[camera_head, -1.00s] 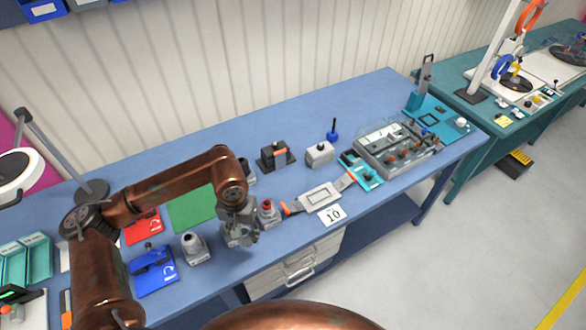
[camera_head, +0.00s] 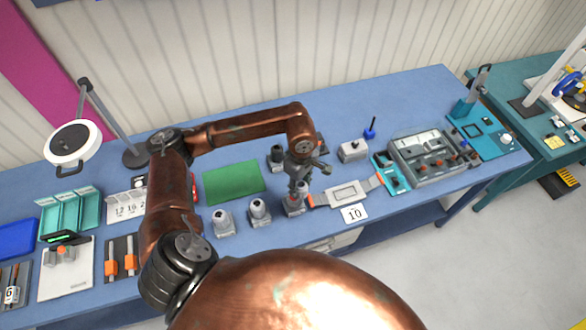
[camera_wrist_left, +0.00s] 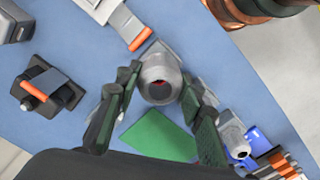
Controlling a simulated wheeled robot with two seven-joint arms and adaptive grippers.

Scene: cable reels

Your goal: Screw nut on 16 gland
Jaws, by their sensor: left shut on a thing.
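My left gripper (camera_head: 299,186) points down over a grey gland stand (camera_head: 294,207) near the front of the blue bench. In the left wrist view its two dark fingers (camera_wrist_left: 160,76) stand either side of a grey round nut-like part (camera_wrist_left: 157,71) and are shut on it. Red shows through the part's dark bore. How far it sits down on the gland cannot be told. Two similar grey stands with pale tops, one (camera_head: 222,222) and another (camera_head: 259,211), stand to the left. Another grey piece (camera_head: 276,158) stands behind the gripper. My right gripper is not in view.
A green mat (camera_head: 233,182) lies left of the gripper. A grey strap-like fixture (camera_head: 345,193) and a "10" card (camera_head: 354,213) lie to the right. A grey block (camera_head: 352,150) and a control panel (camera_head: 428,152) stand further right. Teal bins (camera_head: 70,212) stand far left.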

